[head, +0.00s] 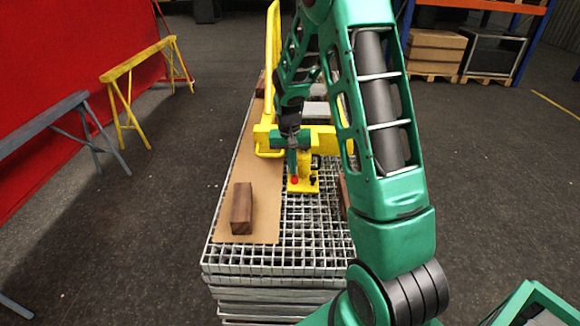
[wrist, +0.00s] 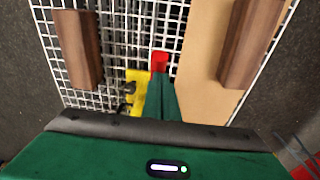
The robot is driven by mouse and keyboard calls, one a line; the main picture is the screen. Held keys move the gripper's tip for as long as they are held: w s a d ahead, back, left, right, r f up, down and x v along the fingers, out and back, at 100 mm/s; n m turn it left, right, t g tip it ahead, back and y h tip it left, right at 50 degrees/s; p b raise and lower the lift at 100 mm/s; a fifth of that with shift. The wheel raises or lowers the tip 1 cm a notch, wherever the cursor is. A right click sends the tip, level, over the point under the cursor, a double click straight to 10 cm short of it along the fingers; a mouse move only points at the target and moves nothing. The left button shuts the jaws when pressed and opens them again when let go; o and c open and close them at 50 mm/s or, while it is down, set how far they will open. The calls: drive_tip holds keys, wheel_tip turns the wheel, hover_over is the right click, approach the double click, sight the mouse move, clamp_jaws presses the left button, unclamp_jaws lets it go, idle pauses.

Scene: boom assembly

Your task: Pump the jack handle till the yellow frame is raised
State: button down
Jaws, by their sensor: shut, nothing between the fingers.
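The yellow frame (head: 272,60) stands over the grating stack, with a crossbar running behind my gripper. The yellow jack (head: 303,185) sits on the grating beneath it; a part of it also shows in the wrist view (wrist: 134,100). The jack handle's red end (head: 295,180) is right at my fingertips, and it also shows in the wrist view (wrist: 159,60), just beyond them. My gripper (head: 292,168) points down with its green fingers (wrist: 161,85) shut and empty. I cannot tell whether they touch the handle. Most of the handle is hidden by the fingers.
A brown wooden block (head: 242,208) lies on a tan board (head: 262,225) at the left of the grating (head: 310,240). Another block (wrist: 80,48) lies on the grating's other side. Yellow (head: 138,75) and grey (head: 60,110) trestles stand left. The floor between is clear.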

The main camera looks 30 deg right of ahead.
drive_tip(key=shift+s+a+f, duration=0.4)
drive_tip(key=shift+s+f, duration=0.2)
drive_tip(key=shift+f, duration=1.1)
drive_tip(key=shift+s+a+f, duration=0.4)
drive_tip(key=shift+s+f, duration=0.2)
drive_tip(key=shift+f, duration=1.15)
drive_tip(key=shift+s+a+f, duration=0.4)
drive_tip(key=shift+s+f, duration=0.2)
drive_tip(key=shift+f, duration=1.1)
drive_tip(key=shift+s+f, duration=0.1)
drive_tip(key=shift+f, duration=0.05)
drive_tip(key=s+a+r, duration=0.2)
drive_tip(key=r, duration=0.3)
drive_tip(key=s+a+r, duration=0.2)
drive_tip(key=a+r, duration=0.1)
drive_tip(key=r, duration=0.3)
drive_tip(key=shift+s+a+r, duration=0.25)
drive_tip(key=shift+s+r, duration=0.05)
